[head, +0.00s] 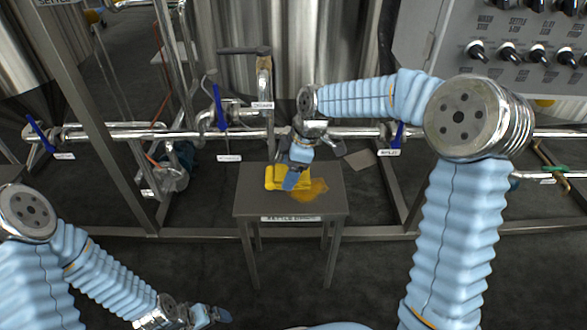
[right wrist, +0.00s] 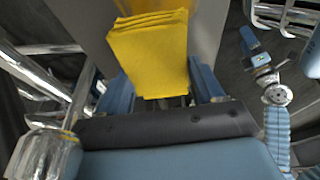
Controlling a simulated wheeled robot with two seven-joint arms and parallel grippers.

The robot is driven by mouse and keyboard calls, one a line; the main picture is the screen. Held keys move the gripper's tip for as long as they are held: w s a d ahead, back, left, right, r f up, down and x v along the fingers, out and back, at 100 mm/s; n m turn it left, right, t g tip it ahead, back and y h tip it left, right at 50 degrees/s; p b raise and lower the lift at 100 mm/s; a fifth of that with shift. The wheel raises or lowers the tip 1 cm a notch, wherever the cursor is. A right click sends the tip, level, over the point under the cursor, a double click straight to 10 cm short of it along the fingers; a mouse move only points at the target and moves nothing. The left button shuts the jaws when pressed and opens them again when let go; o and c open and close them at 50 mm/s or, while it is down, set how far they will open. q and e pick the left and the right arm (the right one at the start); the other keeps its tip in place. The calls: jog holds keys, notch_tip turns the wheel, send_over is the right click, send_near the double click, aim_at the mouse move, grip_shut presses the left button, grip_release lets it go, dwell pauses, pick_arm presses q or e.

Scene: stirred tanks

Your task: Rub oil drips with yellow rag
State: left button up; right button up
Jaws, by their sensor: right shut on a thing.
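The yellow rag (head: 279,178) is a folded cloth held over the small grey table in the head view. It fills the middle of the right wrist view (right wrist: 150,55) between the blue fingers. My right gripper (head: 291,180) is shut on the rag. The oil drips (head: 312,190) form an amber patch on the tabletop, just right of the rag and partly hidden by it and the gripper. Whether the rag touches the top is unclear. My left gripper (head: 212,316) is low at the bottom of the head view, away from the table; its jaw opening is unclear.
The small table (head: 253,203) has a label on its front edge. Behind it run a horizontal pipe (head: 350,133) with blue-handled valves (head: 218,108) and large steel tanks (head: 290,60). A control panel (head: 500,40) with knobs is at upper right. Floor in front is clear.

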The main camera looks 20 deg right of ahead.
aim_at(281, 170)
jog(key=shift+w+d+f, duration=0.25)
jog(key=shift+w+f, duration=0.35)
jog(key=shift+f, duration=0.1)
jog(key=shift+a, duration=0.1)
notch_tip(281, 170, up, 5)
jog(key=p, duration=0.4)
jog(key=shift+w+r, duration=0.1)
jog(key=shift+r, duration=0.05)
jog(key=shift+r+p, duration=0.35)
jog(key=shift+p, duration=0.05)
jog(key=shift+a, duration=0.1)
jog(key=shift+r+p, duration=1.15)
jog(key=shift+r, duration=0.45)
jog(key=shift+a, duration=0.1)
jog(key=shift+f, duration=0.1)
